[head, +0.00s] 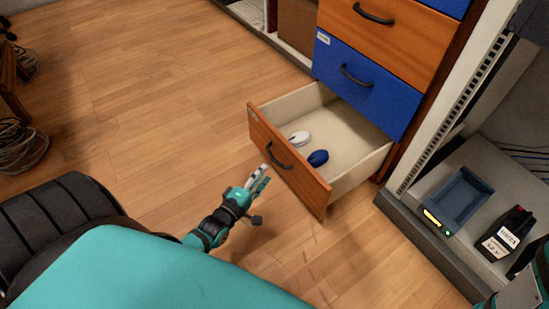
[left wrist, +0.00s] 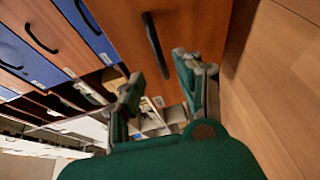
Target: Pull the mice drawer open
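The mice drawer (head: 292,168), the lowest one with an orange wood front, is pulled well out. A white mouse (head: 299,138) and a blue mouse (head: 318,158) lie inside it. Its dark bar handle (head: 277,157) is on the front; the handle also shows in the left wrist view (left wrist: 155,45). My left gripper (head: 259,180) is just in front of the drawer front, low and near the handle. In the left wrist view its fingers (left wrist: 158,72) are apart with nothing between them, and the handle appears beyond them. My right gripper is not visible.
Above are a shut blue drawer (head: 366,80) and a shut orange drawer (head: 392,30). A rack with a blue-grey tray (head: 458,199) and a black labelled device (head: 505,235) stands at right. Cable coils (head: 20,147) lie at far left. The wooden floor (head: 150,90) left of the drawer is clear.

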